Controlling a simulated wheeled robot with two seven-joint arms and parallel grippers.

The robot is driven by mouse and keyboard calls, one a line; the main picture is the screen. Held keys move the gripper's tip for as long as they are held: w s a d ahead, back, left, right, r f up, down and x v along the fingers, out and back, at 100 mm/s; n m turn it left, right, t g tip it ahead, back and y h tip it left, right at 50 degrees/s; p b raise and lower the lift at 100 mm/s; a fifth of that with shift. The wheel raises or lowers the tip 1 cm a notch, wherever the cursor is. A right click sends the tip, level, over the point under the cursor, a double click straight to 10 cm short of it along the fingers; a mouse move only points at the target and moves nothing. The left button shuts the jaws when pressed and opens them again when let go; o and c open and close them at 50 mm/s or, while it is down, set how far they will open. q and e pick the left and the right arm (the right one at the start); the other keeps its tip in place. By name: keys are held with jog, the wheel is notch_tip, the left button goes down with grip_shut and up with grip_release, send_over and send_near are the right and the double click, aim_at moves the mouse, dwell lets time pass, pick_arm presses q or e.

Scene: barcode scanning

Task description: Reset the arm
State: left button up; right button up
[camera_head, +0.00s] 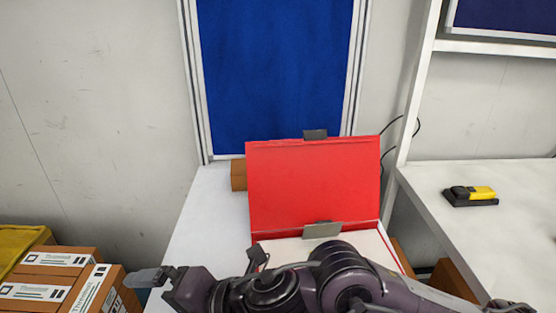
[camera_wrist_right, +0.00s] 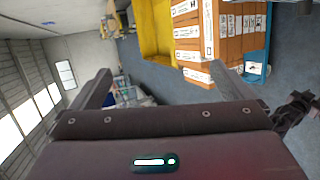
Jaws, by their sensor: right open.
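My right arm (camera_head: 335,275) reaches in from the lower right and stretches across the front of the white table to the left. My right gripper (camera_head: 152,278) is at its end, at the left side of the table near the stacked boxes. In the right wrist view its two fingers (camera_wrist_right: 163,82) stand wide apart with nothing between them. I cannot identify my left gripper in either view.
A red box (camera_head: 312,185) with its lid up stands on the white table (camera_head: 205,215), partly hidden by my arm. Orange-brown boxes (camera_head: 62,275) and a yellow bin (camera_head: 18,243) are at the left. A yellow-black scanner (camera_head: 470,195) lies on the right table (camera_head: 500,235).

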jog(key=w+d+f+m+t+h, duration=0.25)
jog(key=w+d+m+t, duration=0.2)
jog(key=d+m, duration=0.45)
jog(key=w+d+f+m+t+h, duration=0.1)
jog(key=w+d+m+t+h, duration=0.35)
jog(key=m, duration=0.65)
jog(key=s+d+f+m+g+h, duration=0.3)
jog(key=s+d+f+m+g, duration=0.3)
jog(key=d+f, duration=0.4)
jog(key=s+d+f+m+g+h, duration=0.25)
jog(key=s+d+f+m, duration=0.45)
jog(key=d, duration=0.6)
notch_tip(320, 180, down, 37)
jog(key=s+n+g+b, duration=0.1)
jog(key=s+g+b, duration=0.15)
jog(key=b, duration=0.35)
jog(key=s+d+f+b, duration=0.3)
jog(key=s+f+b, duration=0.1)
jog(key=s+f, duration=1.5)
notch_tip(320, 180, down, 2)
jog(key=shift+f+n, duration=0.25)
jog(key=shift+n, duration=0.05)
jog(key=shift+c, duration=0.3)
